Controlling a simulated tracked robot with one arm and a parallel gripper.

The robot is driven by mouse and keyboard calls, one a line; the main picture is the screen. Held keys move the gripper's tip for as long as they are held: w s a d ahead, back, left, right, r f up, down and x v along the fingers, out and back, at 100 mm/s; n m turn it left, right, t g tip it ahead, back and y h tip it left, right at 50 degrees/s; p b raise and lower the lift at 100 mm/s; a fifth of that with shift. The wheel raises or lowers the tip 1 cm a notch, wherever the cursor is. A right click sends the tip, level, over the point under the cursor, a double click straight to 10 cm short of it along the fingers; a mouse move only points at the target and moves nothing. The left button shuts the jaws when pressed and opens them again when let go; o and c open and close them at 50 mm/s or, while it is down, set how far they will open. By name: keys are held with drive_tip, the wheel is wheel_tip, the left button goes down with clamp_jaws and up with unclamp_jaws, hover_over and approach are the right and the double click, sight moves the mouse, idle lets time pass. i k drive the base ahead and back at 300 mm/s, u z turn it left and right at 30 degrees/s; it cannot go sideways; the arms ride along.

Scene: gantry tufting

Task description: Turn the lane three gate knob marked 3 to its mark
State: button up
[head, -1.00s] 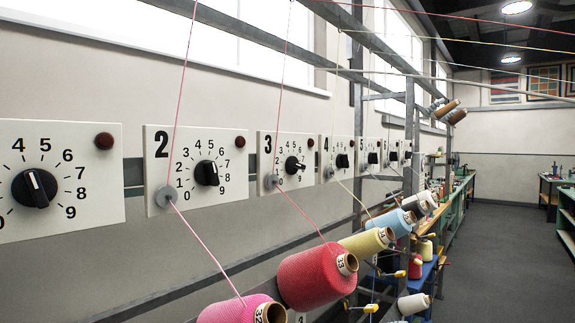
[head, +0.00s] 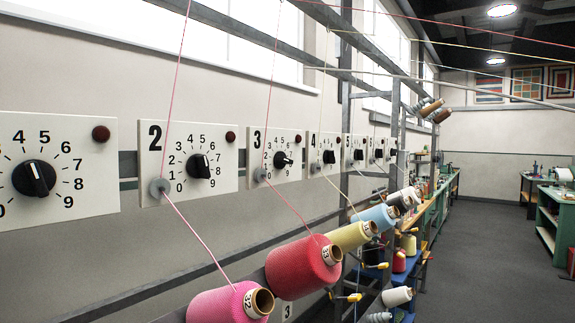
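The lane three gate knob (head: 282,160) is a black dial on a white panel (head: 290,137) marked 3, with printed numbers around it and a dark red button at its upper right. Its pointer looks turned to the right, but the exact number and any mark are too small to read. A grey disc with a thread sits at the panel's lower left. The panel is on the left wall, in the middle of the head view. My gripper is not in view.
The lane two panel (head: 150,190) and another panel stand nearer on the left. Yarn cones, pink (head: 222,304) and red (head: 300,266), stick out below the panels, with threads rising from them. A grey frame (head: 398,130) stands beyond. The floor (head: 475,250) at right is clear.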

sight(280, 160)
drive_tip(key=k, duration=1.2)
drive_tip(key=z, duration=0.45)
drive_tip(key=i, duration=0.6)
drive_tip(key=z, duration=0.7)
drive_tip(key=i, duration=1.25)
drive_tip(key=u, duration=0.8)
drive_tip(key=i, duration=0.35)
drive_tip(key=u, duration=0.25)
